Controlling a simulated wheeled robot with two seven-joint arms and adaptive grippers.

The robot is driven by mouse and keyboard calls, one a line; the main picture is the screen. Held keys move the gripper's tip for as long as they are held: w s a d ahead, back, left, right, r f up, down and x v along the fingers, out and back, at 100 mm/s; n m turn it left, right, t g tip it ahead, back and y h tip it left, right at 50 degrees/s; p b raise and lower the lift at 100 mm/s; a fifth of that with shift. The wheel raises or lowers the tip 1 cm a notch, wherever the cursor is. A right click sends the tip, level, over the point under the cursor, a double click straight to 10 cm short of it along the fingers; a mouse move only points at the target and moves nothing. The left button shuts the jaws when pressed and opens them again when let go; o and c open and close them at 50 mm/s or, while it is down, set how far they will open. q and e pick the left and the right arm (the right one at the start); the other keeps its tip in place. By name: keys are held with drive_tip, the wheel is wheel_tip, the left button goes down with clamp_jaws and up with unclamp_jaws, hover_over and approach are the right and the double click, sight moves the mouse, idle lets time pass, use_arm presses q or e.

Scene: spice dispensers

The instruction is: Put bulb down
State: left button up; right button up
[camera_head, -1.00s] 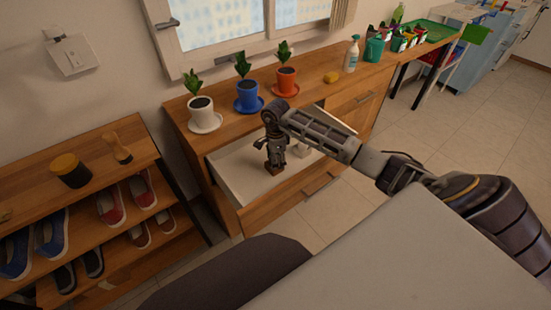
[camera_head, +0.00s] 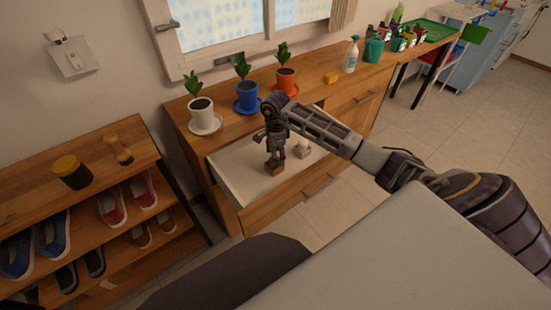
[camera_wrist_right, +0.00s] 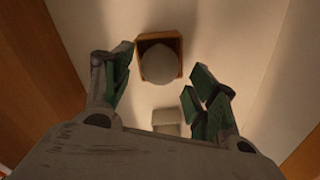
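A pale round bulb (camera_wrist_right: 161,65) sits in a small square wooden holder (camera_wrist_right: 142,43) inside the open white drawer (camera_head: 236,174). The holder (camera_head: 273,170) also shows in the head view below my gripper, where the bulb is hidden. My right gripper (camera_wrist_right: 162,92) points down over the drawer. Its green-padded fingers are spread, with nothing between the tips, and the bulb lies a little beyond them in the wrist view. My left gripper is not in view.
A small white object (camera_head: 303,150) lies in the drawer beside the holder. Three potted plants, white (camera_head: 204,116), blue (camera_head: 247,97) and orange (camera_head: 286,80), line the cabinet top (camera_head: 312,96). A shoe rack (camera_head: 30,190) stands at left.

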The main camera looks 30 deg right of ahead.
wheel_tip(320, 180, up, 9)
drive_tip(key=shift+f+p, duration=0.15)
drive_tip(key=shift+p, duration=0.25)
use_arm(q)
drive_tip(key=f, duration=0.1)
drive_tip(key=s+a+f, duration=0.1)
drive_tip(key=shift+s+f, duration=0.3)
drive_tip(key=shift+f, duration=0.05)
use_arm(e)
drive_tip(key=shift+r, duration=0.65)
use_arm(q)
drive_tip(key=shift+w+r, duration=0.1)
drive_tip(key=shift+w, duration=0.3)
